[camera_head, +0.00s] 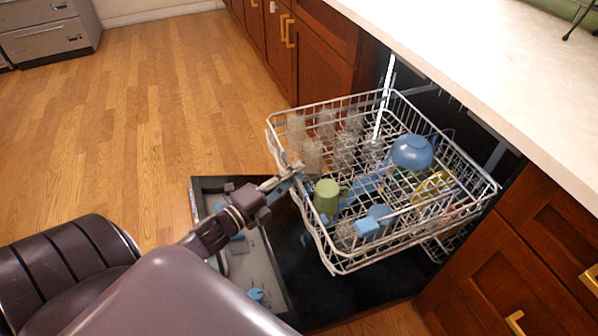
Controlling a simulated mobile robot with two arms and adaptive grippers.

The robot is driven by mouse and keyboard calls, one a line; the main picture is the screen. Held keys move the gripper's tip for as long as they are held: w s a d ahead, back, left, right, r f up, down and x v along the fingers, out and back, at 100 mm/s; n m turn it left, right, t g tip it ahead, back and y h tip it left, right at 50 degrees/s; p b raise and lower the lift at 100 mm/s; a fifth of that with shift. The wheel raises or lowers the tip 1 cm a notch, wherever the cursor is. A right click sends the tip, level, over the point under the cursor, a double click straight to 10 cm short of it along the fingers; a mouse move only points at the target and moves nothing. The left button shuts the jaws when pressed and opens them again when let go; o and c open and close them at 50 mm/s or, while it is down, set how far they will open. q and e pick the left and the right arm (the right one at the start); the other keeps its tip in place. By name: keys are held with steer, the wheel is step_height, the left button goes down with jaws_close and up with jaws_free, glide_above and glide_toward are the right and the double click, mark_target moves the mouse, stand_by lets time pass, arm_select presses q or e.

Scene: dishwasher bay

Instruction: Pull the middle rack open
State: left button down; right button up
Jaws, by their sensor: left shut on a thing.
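The white wire middle rack (345,270) stands out of the dishwasher at the right, above the lowered door (315,260). It holds several clear glasses (312,155), a green mug (327,197), a blue bowl (411,152) and blue cups (367,228). My left gripper (288,183) is at the rack's front rim, on its left side in the picture. It is shut on the rim; its fingertips are small and partly lost against the wires. My right gripper is not in view.
A pale countertop (480,65) overhangs the dishwasher. Brown wooden cabinets with brass handles (289,32) flank it on both sides. The wooden floor (150,110) at the left is clear, with a grey drawer unit (48,40) at the far left.

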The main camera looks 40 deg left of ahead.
arm_select(q)
steer(key=shift+f, duration=0.1)
steer(key=c, duration=2.1)
jaws_free()
steer(key=shift+s, duration=0.1)
steer(key=s, duration=0.4)
steer(key=s+a, duration=0.1)
steer(key=s, duration=0.2)
steer(key=s+a, duration=0.1)
steer(key=s, duration=0.3)
steer(key=shift+s+a, duration=0.2)
steer(key=shift+s, duration=0.15)
